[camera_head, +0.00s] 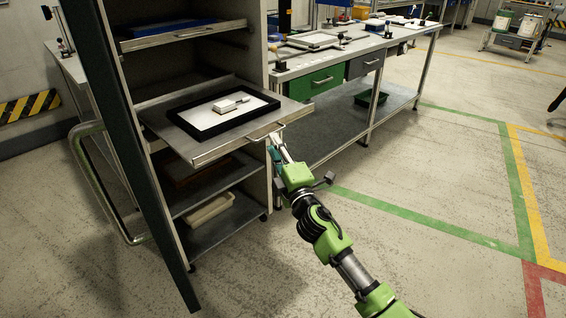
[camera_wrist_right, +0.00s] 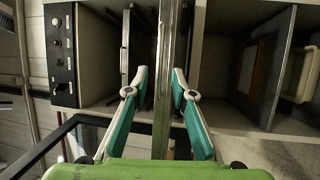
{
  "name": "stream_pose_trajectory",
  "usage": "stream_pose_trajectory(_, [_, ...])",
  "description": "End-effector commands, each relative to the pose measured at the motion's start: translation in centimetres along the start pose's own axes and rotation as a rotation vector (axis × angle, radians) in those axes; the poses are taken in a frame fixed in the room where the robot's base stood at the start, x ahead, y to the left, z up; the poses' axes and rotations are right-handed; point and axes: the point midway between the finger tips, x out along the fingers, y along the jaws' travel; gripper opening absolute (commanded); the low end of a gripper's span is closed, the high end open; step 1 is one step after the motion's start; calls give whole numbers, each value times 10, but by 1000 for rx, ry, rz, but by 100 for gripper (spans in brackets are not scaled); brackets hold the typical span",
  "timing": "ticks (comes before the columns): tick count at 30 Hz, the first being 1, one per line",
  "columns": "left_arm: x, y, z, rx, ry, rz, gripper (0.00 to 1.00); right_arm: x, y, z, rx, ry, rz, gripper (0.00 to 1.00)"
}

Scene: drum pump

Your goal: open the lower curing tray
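The lower curing tray (camera_head: 181,146) is a grey metal sheet that sticks well out of the open cabinet. It has a front lip with a handle (camera_head: 265,131), and bears a black frame (camera_head: 262,108) with a white panel and a small white block. My right gripper (camera_head: 276,143) is at the tray's front edge, close to the handle. In the right wrist view its teal fingers (camera_wrist_right: 162,88) are spread on either side of a metal edge (camera_wrist_right: 166,60), with visible gaps. Whether they touch the handle is hidden. My left gripper is not in view.
The upper tray (camera_head: 182,35) with a blue-edged item is above. The dark cabinet door (camera_head: 135,150) stands open at left. A workbench (camera_head: 340,58) with green and grey drawers adjoins at right. The floor in front (camera_head: 440,190) is clear.

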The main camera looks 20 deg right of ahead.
Motion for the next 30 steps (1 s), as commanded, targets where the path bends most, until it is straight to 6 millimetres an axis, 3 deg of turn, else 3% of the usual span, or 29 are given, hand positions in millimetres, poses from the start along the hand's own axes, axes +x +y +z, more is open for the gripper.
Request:
stream_pose_trajectory(6, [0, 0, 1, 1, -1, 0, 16, -49, -2, 0, 0, -1, -4, 23])
stream_pose_trajectory(12, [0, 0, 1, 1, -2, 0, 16, -76, -1, 0, 1, -1, -2, 23])
stream_pose_trajectory(30, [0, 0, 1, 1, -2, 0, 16, -84, 0, 0, 0, -1, -1, 23])
